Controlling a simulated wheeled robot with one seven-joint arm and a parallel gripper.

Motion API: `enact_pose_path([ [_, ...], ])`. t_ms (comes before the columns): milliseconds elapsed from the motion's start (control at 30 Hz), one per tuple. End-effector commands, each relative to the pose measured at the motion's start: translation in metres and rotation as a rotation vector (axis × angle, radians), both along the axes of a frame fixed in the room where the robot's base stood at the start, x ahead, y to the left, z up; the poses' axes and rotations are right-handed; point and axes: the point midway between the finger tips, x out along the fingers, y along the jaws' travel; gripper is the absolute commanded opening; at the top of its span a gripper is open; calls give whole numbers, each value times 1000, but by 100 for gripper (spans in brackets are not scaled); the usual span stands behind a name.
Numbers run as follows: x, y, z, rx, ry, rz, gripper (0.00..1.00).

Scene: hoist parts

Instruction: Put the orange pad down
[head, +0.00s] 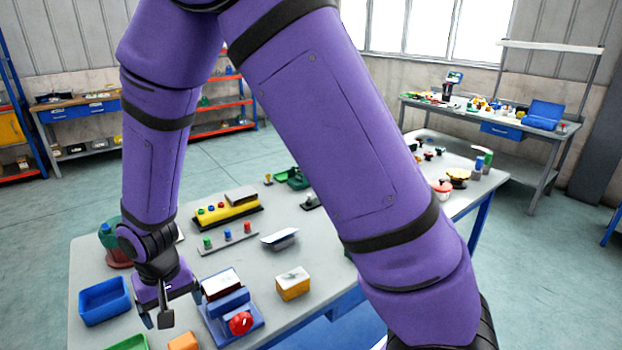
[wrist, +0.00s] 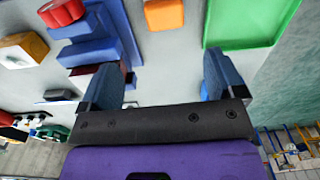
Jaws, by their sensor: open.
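The orange pad (head: 185,341) sits at the bottom edge of the head view, partly cut off, on the grey table. In the wrist view the orange pad (wrist: 163,14) lies at the top, between a blue fixture and a green tray, beyond the fingertips. My gripper (head: 168,308) is open and points down over the table, behind the pad in the head view. In the wrist view its fingers (wrist: 162,62) stand wide apart with nothing between them. The pad is apart from the fingers.
A blue fixture with a red knob (head: 240,322) stands right of the pad. A green tray (head: 128,343) and a blue tray (head: 104,300) are to its left. A yellow block (head: 293,284) lies farther right. Several parts stand behind, including a yellow button box (head: 228,211).

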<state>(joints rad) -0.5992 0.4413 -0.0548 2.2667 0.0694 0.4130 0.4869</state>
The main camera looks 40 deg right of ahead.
Motion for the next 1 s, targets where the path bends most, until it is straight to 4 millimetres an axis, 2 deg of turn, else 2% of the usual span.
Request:
enact_pose_path([
  [33, 3, -9, 18, 13, -17, -7, 88],
  [233, 2, -51, 89, 50, -77, -7, 88],
  [467, -16, -102, 162, 74, -156, -5, 88],
  [700, -54, -154, 222, 75, -244, -4, 88],
  [1000, -120, -206, 274, 45, -357, -4, 88],
])
